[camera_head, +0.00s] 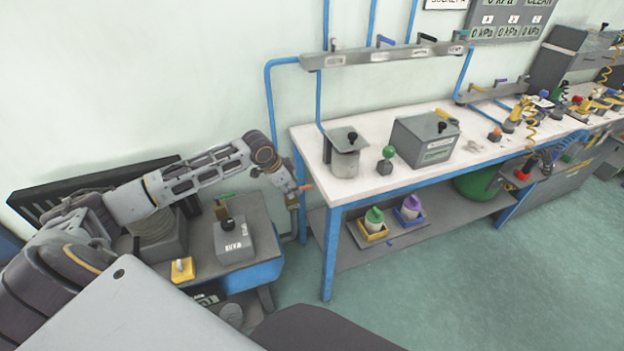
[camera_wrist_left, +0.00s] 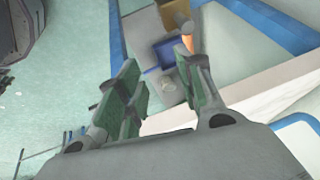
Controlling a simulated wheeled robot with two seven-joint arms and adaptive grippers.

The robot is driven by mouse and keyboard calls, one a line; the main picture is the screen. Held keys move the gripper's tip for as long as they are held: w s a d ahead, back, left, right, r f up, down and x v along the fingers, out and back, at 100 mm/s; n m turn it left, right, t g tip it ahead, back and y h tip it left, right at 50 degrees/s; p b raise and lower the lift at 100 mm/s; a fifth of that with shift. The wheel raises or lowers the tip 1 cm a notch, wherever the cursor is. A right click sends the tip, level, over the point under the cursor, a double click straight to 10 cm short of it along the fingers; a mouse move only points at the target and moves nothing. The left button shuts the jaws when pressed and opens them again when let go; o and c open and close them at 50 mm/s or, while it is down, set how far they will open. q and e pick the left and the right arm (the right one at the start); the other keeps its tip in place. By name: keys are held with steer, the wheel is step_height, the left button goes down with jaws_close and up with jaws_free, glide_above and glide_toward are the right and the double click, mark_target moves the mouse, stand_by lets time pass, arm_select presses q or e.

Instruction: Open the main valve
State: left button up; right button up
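The main valve appears to be the small fitting with an orange handle (camera_head: 305,187) on the pipe beside the left end of the workbench. My left gripper (camera_head: 289,186) is right at this fitting, and its fingers are hard to make out in the head view. In the left wrist view, my left gripper (camera_wrist_left: 168,85) has its green-padded fingers spread apart. The orange handle (camera_wrist_left: 187,40) shows just beyond the tip of the right-hand finger. I cannot tell whether they touch. My right gripper is not in view.
The white-topped workbench (camera_head: 300,137) with blue legs stands close to the right of my left gripper. A low grey side table (camera_head: 262,222) with a grey box (camera_head: 234,243) is below my forearm. Blue pipes (camera_head: 270,95) run up the wall behind.

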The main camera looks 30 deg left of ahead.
mark_target(303, 187)
arm_select(q)
step_height(303, 187, up, 5)
steer(key=w+a+p, duration=0.1)
steer(key=w+a, duration=0.1)
steer(key=shift+w+a+r, duration=0.15)
steer(key=shift+w+a, duration=0.05)
steer(key=shift+w, duration=0.15)
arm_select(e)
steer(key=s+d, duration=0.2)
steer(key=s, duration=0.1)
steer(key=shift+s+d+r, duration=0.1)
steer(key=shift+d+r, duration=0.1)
arm_select(q)
steer(key=b+x, duration=0.1)
steer(key=x, duration=1.1)
steer(key=shift+a, duration=0.15)
steer(key=shift+x, duration=0.8)
steer(key=shift+w, duration=0.15)
jaws_close()
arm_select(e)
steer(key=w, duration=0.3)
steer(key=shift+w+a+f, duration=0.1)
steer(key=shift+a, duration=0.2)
